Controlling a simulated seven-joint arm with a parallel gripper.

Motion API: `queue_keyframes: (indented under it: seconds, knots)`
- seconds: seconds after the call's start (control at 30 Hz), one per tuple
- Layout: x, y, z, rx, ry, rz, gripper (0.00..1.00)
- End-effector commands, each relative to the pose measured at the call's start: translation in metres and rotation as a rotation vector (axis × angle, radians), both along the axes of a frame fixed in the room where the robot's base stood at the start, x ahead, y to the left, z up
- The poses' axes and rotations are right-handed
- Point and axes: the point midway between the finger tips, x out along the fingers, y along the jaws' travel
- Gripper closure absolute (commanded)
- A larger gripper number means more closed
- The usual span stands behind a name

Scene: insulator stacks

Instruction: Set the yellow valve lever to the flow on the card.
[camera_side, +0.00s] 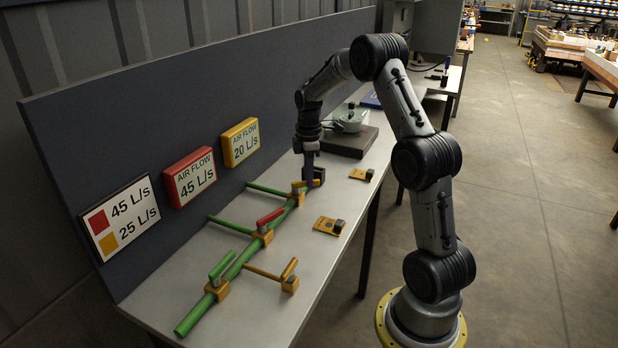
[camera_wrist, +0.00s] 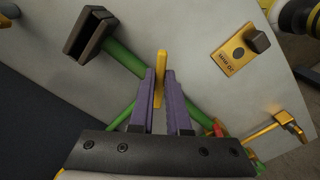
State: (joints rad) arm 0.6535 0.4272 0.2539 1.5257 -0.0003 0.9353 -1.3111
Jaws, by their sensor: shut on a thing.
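The yellow valve lever (camera_wrist: 161,62) stands between the purple fingers of my gripper (camera_wrist: 160,90) in the wrist view. My gripper is shut on it. In the side view my gripper (camera_side: 309,181) is at the far end of the green pipe (camera_side: 242,262), and the lever is partly hidden there. The white card (camera_side: 121,216) reads 45 L/s beside a red square and 25 L/s beside an orange-yellow square. The yellow display (camera_side: 240,142) reads AIR FLOW 20 L/s. The red display (camera_side: 190,176) reads AIR FLOW 45 L/s.
A red lever (camera_side: 270,217), a green lever (camera_side: 222,264) and an orange-yellow lever (camera_side: 290,268) stand nearer along the pipework. Yellow plates with dark blocks (camera_side: 328,225) lie on the right of the table. A pale green device (camera_side: 350,119) sits on a dark slab behind.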

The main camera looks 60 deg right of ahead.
Motion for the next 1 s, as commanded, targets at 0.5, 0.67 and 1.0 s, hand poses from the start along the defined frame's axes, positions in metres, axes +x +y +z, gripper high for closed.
queue_keyframes:
  seconds: [0.5,0.67,1.0]
  knots:
    - [0.0017,-0.0010,0.0025,-0.003,-0.005,0.020,0.84]
    - [0.0014,-0.0008,0.0018,-0.002,-0.004,0.019,0.55]
    - [0.0010,-0.0008,0.0026,-0.001,-0.002,0.019,0.55]
